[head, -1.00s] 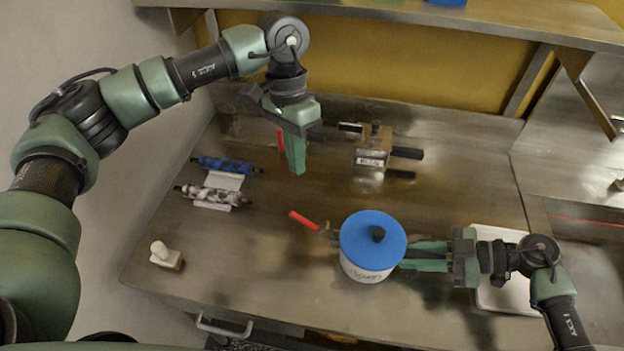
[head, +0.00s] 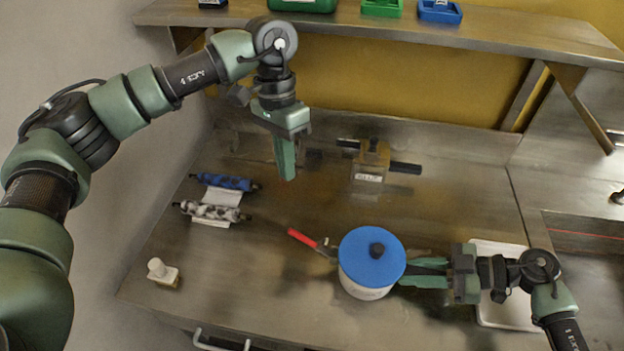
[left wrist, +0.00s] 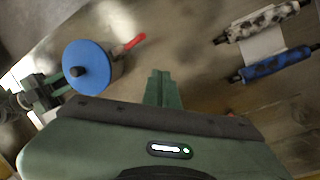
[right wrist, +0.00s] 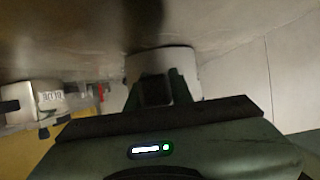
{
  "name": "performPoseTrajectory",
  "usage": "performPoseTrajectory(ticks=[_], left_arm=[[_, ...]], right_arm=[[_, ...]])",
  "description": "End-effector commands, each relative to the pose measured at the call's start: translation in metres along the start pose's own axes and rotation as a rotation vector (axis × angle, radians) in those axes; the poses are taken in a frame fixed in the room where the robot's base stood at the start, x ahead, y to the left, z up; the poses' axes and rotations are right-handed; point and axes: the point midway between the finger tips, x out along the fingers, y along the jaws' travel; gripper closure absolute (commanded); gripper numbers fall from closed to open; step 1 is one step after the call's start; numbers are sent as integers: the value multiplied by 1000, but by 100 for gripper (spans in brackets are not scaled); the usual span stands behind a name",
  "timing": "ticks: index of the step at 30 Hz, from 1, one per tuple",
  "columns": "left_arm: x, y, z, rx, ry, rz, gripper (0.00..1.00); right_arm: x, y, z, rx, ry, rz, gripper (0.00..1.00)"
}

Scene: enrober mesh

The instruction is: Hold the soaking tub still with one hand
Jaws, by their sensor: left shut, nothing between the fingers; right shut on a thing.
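The soaking tub (head: 366,288) is a white round tub with a blue lid (head: 371,255) and a black knob, upright on the steel counter. My right gripper (head: 408,270) is shut on the tub's right side, fingers level. In the right wrist view the pale tub wall (right wrist: 160,62) shows beyond the fingers. My left gripper (head: 288,178) points down above the back of the counter, shut and empty, well apart from the tub. In the left wrist view the lidded tub (left wrist: 100,55) shows at the left, and the left fingertips (left wrist: 160,75) are together.
A red-handled tool (head: 302,238) lies just left of the tub. Blue (head: 226,182) and mottled (head: 212,211) rollers lie at the left, near a small white-knobbed object (head: 162,272). A white tray (head: 500,315) lies under my right arm.

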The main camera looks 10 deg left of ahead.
Motion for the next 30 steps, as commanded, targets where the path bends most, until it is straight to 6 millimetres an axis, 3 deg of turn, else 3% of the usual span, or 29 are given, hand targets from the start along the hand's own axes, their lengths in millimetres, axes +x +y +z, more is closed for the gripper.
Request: performPoseTrajectory(ticks=[8, 12, 18, 24, 30], left_arm=[[-10, 57, -3, -206, 18, -163, 100], [-14, 90, 1, -370, 79, -278, 100], [-17, 124, 11, -576, 210, -396, 100], [-18, 140, 18, -696, 308, -442, 100], [-11, 139, 20, -732, 332, -450, 100]], right_arm=[[0, 0, 0, 0, 0, 1, 100], [0, 0, 0, 0, 0, 1, 100], [0, 0, 0, 0, 0, 1, 100], [0, 0, 0, 0, 0, 0, 100], [0, 0, 0, 0, 1, 0, 100]])
